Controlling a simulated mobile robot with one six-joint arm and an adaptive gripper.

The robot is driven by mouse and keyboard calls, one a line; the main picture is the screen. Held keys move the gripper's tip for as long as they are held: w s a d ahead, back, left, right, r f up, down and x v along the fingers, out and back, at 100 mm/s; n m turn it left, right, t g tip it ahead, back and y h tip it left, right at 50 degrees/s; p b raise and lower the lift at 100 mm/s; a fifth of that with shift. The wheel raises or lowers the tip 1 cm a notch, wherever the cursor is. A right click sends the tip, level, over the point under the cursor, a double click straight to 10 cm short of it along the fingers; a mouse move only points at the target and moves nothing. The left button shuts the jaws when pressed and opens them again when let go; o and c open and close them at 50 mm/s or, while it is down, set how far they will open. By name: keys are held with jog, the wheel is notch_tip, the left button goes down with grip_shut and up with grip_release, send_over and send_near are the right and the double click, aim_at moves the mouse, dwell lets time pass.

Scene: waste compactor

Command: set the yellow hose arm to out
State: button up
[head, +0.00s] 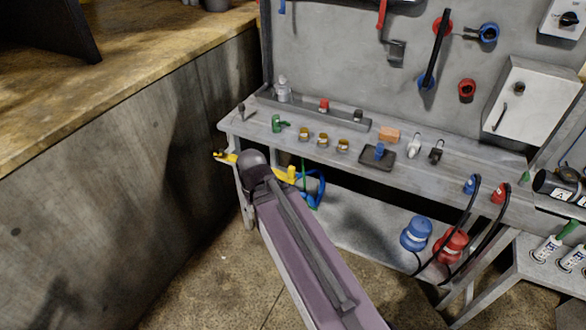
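A yellow part (286,174) shows just right of my arm's dark joint, below the bench's front edge. Another yellow piece (226,157) sticks out left of that joint, at the bench's left end. The stretch between them is hidden behind my arm, so I cannot tell whether both belong to the yellow hose arm or how it is set. A blue hose (319,190) curls beside the right yellow part. My mauve arm link reaches up from the bottom to this spot. My gripper is not visible, and I cannot see whether anything touches the yellow parts.
The grey bench (460,176) carries small fittings and a black tray (371,164). Blue (416,234) and red (452,246) containers stand below it at right. A concrete wall (120,165) with a wooden top closes off the left. Floor shows between wall and bench.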

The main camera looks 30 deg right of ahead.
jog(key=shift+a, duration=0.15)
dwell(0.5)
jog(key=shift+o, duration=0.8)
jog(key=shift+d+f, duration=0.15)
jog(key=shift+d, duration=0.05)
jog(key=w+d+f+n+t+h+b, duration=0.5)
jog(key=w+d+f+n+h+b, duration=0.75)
jog(key=b, duration=1.05)
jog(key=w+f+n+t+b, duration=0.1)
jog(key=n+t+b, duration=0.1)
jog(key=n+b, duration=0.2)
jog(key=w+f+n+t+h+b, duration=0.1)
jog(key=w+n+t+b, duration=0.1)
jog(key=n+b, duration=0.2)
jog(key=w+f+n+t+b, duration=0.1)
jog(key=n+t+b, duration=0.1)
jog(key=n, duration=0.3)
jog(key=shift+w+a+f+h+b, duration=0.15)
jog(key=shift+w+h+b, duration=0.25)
jog(key=shift+b, duration=0.5)
